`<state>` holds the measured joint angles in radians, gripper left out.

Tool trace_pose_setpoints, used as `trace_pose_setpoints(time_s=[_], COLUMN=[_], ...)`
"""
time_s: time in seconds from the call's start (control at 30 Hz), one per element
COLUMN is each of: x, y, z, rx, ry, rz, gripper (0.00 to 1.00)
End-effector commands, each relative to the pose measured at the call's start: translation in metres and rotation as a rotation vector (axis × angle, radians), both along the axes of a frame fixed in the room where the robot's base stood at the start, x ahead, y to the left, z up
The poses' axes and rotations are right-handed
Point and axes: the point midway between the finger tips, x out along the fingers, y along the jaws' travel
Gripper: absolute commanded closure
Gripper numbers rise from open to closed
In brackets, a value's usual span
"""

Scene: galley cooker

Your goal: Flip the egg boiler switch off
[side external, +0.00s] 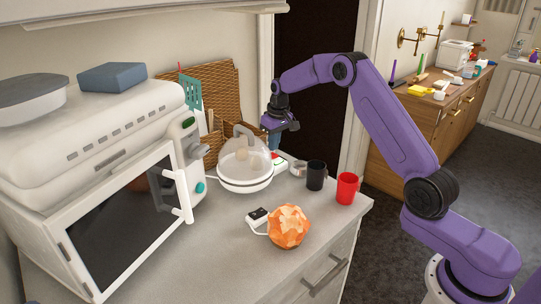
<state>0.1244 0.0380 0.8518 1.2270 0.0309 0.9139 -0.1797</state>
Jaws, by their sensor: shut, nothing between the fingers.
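The egg boiler (246,164) stands on the counter right of the oven, with a white base, a clear domed lid and a grey handle. A small white piece with red and green on it (278,157) lies just behind its right side; it may be the switch, but it is too small to read its position. My gripper (284,126) is above and behind the boiler's right side, apart from it, shut and empty.
A black mug (316,176) and a red mug (347,188) stand to the right, near a small metal bowl (298,168). The white oven (110,170) fills the left, its door handle projecting. Wicker boards (222,85) lean behind. The counter's front is mostly clear.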

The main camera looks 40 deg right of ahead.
Motion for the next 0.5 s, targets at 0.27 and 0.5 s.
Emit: trace_pose_setpoints(time_s=[0.27,0.5], x=[0.0,0.0], y=[0.0,0.0], z=[0.02,0.036], rx=[-0.001,-0.001], ry=[-0.001,-0.001], rz=[0.0,0.0], gripper=[1.0,1.0])
